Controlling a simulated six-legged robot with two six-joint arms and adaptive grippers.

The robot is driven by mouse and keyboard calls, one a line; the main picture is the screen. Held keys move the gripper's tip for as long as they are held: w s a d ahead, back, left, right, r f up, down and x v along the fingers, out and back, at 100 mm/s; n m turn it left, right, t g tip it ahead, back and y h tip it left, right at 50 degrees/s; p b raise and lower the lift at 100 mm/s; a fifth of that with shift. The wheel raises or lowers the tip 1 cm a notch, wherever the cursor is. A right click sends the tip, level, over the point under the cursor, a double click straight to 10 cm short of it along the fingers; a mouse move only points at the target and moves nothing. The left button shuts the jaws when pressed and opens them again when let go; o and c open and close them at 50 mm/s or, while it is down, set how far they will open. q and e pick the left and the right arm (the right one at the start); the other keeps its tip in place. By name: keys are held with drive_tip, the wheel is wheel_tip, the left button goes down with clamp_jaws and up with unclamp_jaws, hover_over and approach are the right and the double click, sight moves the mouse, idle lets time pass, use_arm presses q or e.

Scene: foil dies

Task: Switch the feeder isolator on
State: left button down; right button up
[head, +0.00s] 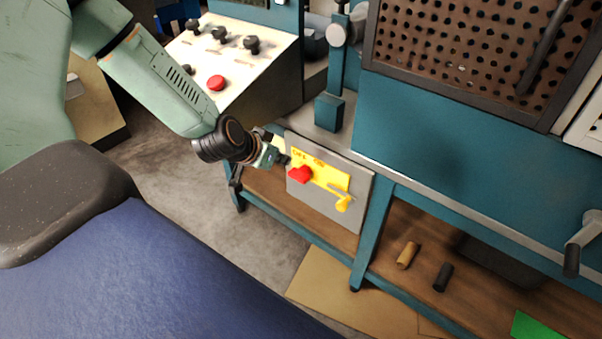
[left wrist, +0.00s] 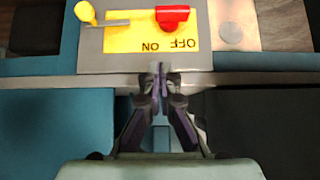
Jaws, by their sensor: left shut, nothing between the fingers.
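The isolator is a grey panel (head: 352,217) on the front of the teal bench, with a yellow plate (head: 325,174) marked OFF and ON. A red handle (head: 300,174) sits at the plate's OFF end; it also shows in the left wrist view (left wrist: 172,16). A yellow knob (head: 343,203) with a thin grey bar is at the plate's other end. My left gripper (head: 284,160) is shut and empty at the panel's upper left edge. In the left wrist view its fingertips (left wrist: 157,72) are near the plate's edge, apart from the red handle. My right gripper is not in view.
A sloped control box (head: 272,72) with black knobs and a red button (head: 215,83) stands behind my left arm. A teal post (head: 329,112) rises above the panel. A crank (head: 580,242) juts out at right.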

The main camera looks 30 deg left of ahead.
use_arm(q)
drive_tip(key=b, duration=0.9)
hover_over(307, 176)
drive_tip(key=s, duration=0.3)
wheel_tip(307, 176, down, 7)
wheel_tip(307, 176, down, 3)
drive_tip(key=shift+a+r+b, duration=0.1)
drive_tip(key=shift+b, duration=0.6)
drive_tip(key=shift+f+b, duration=0.3)
drive_tip(key=shift+f, duration=0.3)
drive_tip(key=shift+w, duration=0.1)
drive_tip(key=shift+p, duration=0.65)
drive_tip(key=shift+y, duration=0.3)
drive_tip(key=shift+p, duration=0.3)
